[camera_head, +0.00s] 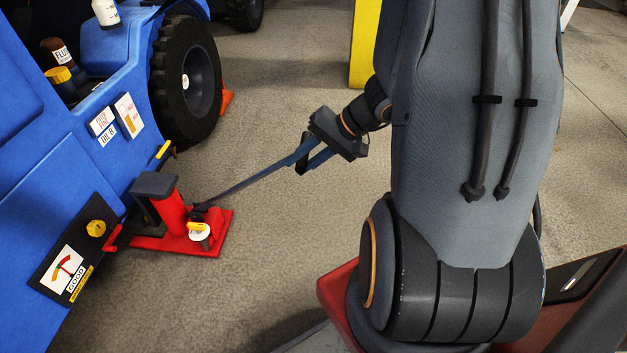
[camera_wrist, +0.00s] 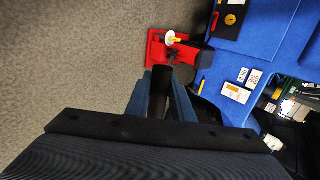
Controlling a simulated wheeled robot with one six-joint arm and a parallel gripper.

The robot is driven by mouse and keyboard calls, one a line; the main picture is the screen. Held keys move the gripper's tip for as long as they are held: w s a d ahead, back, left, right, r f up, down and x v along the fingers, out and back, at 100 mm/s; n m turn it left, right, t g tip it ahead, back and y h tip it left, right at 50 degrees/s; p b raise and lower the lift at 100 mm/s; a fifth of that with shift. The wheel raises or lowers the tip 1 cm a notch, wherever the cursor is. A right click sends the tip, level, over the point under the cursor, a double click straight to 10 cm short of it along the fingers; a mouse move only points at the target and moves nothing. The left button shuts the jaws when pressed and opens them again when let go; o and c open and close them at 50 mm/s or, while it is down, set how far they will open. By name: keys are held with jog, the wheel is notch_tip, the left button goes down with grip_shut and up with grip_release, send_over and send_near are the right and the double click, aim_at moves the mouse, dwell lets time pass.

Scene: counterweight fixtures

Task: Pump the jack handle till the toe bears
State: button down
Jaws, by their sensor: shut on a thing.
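The red jack (camera_head: 172,212) stands on a red base plate beside the blue vehicle. Its dark grey head (camera_head: 154,185) is close to the vehicle's lower side; I cannot tell whether it touches. The dark jack handle (camera_head: 240,186) slopes up to the right from the jack. My gripper (camera_head: 303,157), with blue fingers, is shut on the handle's upper end. In the wrist view, the handle (camera_wrist: 160,74) lies between the fingers (camera_wrist: 160,88), and the jack (camera_wrist: 157,52) shows beyond. A white disc with a yellow lever (camera_head: 199,231) is on the jack's near side.
The blue vehicle (camera_head: 50,205) fills the left side, with a black tyre (camera_head: 187,80) behind the jack and an orange-red wedge (camera_head: 227,99) by it. A gauge panel (camera_head: 68,268) is on its side. A yellow post (camera_head: 365,45) stands behind. The floor around the handle is clear.

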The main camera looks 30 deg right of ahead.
jog(key=s+d+f+t+y+b, duration=0.1)
jog(key=s+d+f+y+b, duration=0.2)
jog(key=f+b, duration=0.5)
jog(key=w+a+r+h+p, duration=0.1)
jog(key=r+p, duration=0.1)
jog(key=r, duration=0.1)
jog(key=w+a+r+h+p, duration=0.1)
jog(key=r+p, duration=0.2)
jog(key=w+a+r+g+h+p, duration=0.1)
jog(key=r+p, duration=0.2)
jog(key=shift+w+a, duration=0.1)
jog(key=shift+a, duration=0.25)
jog(key=w+a+r+g+h+p, duration=0.2)
jog(key=w+a+r+p, duration=0.3)
jog(key=p, duration=0.7)
notch_tip(320, 180, up, 3)
jog(key=shift+w+a+r+h+p, duration=0.1)
jog(key=shift+w+a+h+p, duration=0.2)
jog(key=shift+a, duration=0.8)
jog(key=c, duration=1.4)
grip_release()
jog(key=shift+s+d, duration=0.1)
jog(key=shift+o, duration=0.2)
